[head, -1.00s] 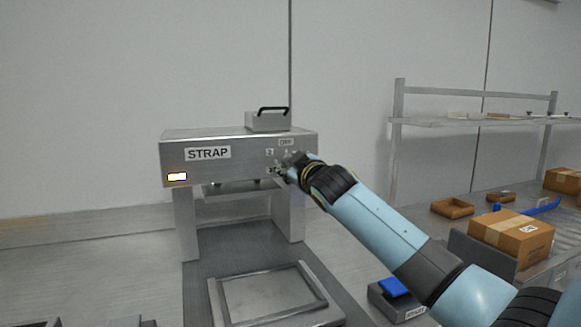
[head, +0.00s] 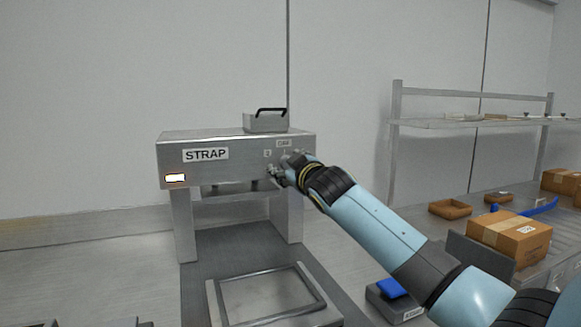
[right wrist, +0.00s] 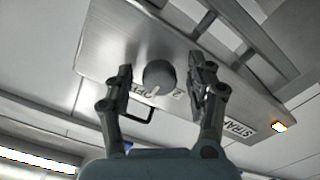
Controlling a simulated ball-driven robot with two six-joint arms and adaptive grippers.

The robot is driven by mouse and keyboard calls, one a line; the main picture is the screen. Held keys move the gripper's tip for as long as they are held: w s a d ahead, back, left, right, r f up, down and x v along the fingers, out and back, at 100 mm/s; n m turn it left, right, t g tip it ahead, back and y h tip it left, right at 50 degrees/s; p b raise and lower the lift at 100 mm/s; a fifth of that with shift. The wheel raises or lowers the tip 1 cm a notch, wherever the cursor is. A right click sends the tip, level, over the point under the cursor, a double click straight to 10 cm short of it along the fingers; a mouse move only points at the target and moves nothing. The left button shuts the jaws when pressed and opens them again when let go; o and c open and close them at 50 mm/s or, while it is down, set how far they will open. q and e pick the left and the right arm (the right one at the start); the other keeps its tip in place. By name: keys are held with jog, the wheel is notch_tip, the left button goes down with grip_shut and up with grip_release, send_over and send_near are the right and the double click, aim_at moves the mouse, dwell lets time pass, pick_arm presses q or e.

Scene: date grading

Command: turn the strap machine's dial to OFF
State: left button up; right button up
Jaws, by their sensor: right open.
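The grey strap machine (head: 235,160) stands ahead with a STRAP label and a lit orange lamp on its front. In the right wrist view its round dark dial (right wrist: 159,74) sits on the metal front panel. A pale mark on the dial's rim faces the printed labels; the exact setting is hard to read. The OFF label (head: 284,143) shows on the panel above my right gripper (head: 275,176). In the right wrist view my right gripper (right wrist: 164,78) is open, one finger on each side of the dial, with gaps visible. My left gripper is not in view.
A grey box with a black handle (head: 265,122) sits on top of the machine. At right are a cardboard box (head: 510,238), a shelf (head: 470,122) and a blue-topped device (head: 392,288).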

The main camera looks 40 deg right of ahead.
jog(key=v, duration=1.2)
jog(key=shift+f, duration=0.1)
